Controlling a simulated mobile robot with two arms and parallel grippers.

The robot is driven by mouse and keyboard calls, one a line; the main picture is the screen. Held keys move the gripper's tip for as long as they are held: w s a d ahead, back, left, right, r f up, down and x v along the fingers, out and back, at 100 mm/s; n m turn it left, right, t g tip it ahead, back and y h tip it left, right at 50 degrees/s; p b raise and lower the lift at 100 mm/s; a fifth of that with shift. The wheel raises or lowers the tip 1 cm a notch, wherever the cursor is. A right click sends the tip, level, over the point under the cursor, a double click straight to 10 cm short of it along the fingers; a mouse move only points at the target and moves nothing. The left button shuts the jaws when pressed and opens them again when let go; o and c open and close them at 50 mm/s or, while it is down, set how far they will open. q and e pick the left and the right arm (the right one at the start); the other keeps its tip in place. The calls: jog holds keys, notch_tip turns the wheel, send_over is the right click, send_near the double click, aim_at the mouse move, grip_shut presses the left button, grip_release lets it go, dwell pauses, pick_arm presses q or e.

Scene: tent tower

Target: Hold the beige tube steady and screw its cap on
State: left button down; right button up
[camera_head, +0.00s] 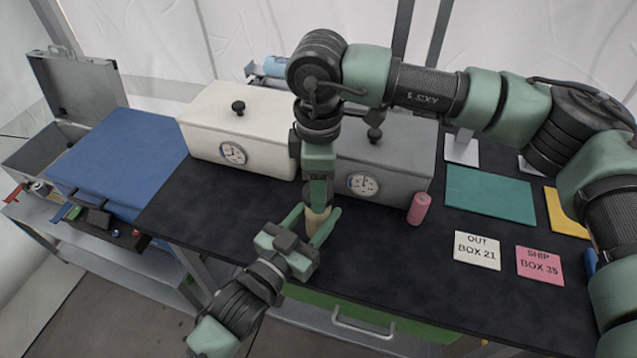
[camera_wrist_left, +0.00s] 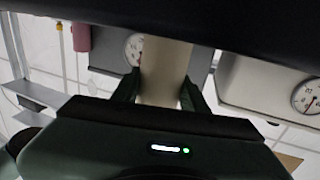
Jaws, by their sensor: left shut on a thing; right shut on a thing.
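The beige tube (camera_head: 317,219) stands upright on the black table, near its front edge. My left gripper (camera_head: 313,226) reaches in from the front left and is shut around the tube. In the left wrist view the tube (camera_wrist_left: 165,72) sits between the two dark green fingers, and its capped end is hidden. My right gripper (camera_head: 319,192) points straight down directly over the tube and is shut at its top. The cap is largely hidden by the right fingers, so I cannot tell how far it is seated.
A white box (camera_head: 205,150) and a grey box (camera_head: 410,155) with dials stand behind the grippers. A pink cylinder (camera_head: 419,209) stands to the right. Label cards and a teal mat (camera_head: 490,195) lie farther right. A blue case (camera_head: 120,155) is left.

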jog(key=shift+m, duration=0.4)
jog(key=o, duration=1.3)
jog(key=shift+r, duration=2.3)
jog(key=shift+c, duration=0.4)
